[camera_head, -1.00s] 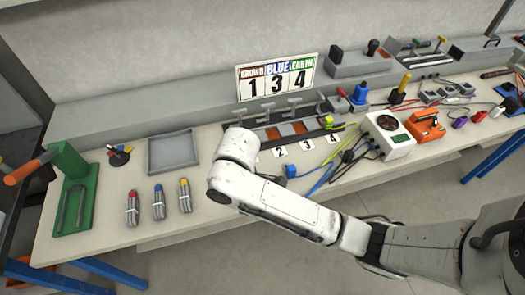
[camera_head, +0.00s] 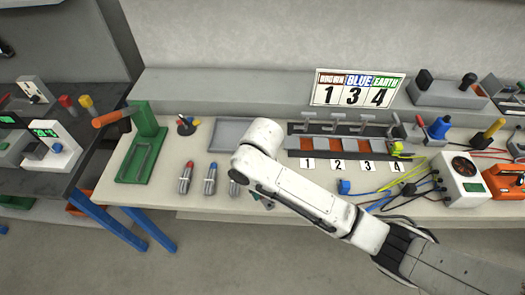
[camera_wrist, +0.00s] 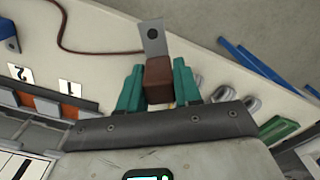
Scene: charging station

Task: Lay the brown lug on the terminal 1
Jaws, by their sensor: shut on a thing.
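My gripper (camera_wrist: 157,68) is shut on the brown lug (camera_wrist: 158,76) in the wrist view. The lug's flat metal tongue with a round hole points away from the jaws. Terminal 1 (camera_head: 307,146) is at the left end of the terminal row in the head view, with an orange pad behind its number card. In the wrist view the card "1" (camera_wrist: 70,88) lies left of the gripper. In the head view my gripper (camera_head: 262,202) is mostly hidden by my arm, over the bench front, left of and nearer than terminal 1. The lug is not clear there.
A yellow-green lug (camera_head: 397,149) is at terminal 4. A blue lug (camera_head: 344,187) lies on the bench front. Levers (camera_head: 310,122) stand behind the terminals. A grey tray (camera_head: 228,134) and several cable tools (camera_head: 186,178) are to the left. A brown cable (camera_wrist: 62,35) lies on the bench.

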